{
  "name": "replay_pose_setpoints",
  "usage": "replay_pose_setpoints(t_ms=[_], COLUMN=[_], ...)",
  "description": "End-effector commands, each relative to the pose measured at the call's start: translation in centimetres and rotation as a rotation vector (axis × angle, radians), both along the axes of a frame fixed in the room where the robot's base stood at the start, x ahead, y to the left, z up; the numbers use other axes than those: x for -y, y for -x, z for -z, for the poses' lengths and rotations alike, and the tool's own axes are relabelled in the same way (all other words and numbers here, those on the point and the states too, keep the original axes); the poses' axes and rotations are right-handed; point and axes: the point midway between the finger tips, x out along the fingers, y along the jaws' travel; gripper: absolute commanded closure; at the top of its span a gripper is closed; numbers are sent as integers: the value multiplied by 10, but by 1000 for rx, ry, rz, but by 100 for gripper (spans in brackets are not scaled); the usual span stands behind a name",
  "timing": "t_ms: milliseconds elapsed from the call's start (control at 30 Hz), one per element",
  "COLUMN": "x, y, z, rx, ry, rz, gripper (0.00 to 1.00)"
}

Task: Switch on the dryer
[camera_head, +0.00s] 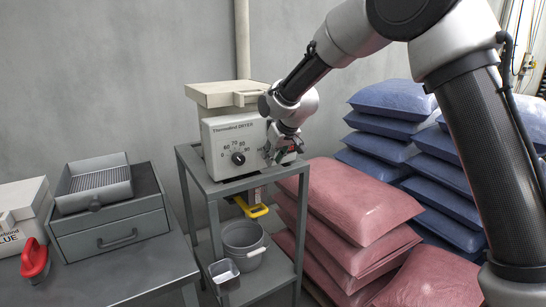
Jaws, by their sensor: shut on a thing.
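The dryer (229,138) is a pale box with a lid, lettered "Thermobind DRYER", on the upper shelf of a grey metal stand. A round black dial (238,158) with numbers around it is on its front panel. My gripper (284,155) is at the right end of that panel, pointing down. It is shut on a small part there, which looks like the dryer's switch. The fingers hide most of this part, so its position is not clear. A bit of red shows beside the fingers.
Below the dryer, the stand (247,183) holds a grey bucket (244,246), a small metal tin (224,275) and a yellow-handled tool (251,208). Red sacks (350,205) are piled close to its right, blue sacks (395,130) behind. A grey drawer unit (112,235) stands at left.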

Motion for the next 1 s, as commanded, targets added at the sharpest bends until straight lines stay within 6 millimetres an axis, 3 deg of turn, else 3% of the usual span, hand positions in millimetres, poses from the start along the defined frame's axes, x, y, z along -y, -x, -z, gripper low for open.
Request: replay_pose_setpoints(t_ms=[300, 333, 433, 767, 1000], x=[0, 0, 0, 0, 10], y=[0, 0, 0, 1, 15], z=[-1, -1, -1, -1, -31], rx=[0, 0, 0, 0, 2], ry=[0, 0, 0, 0, -2], rz=[0, 0, 0, 0, 0], gripper=[100, 77, 58, 57, 57])
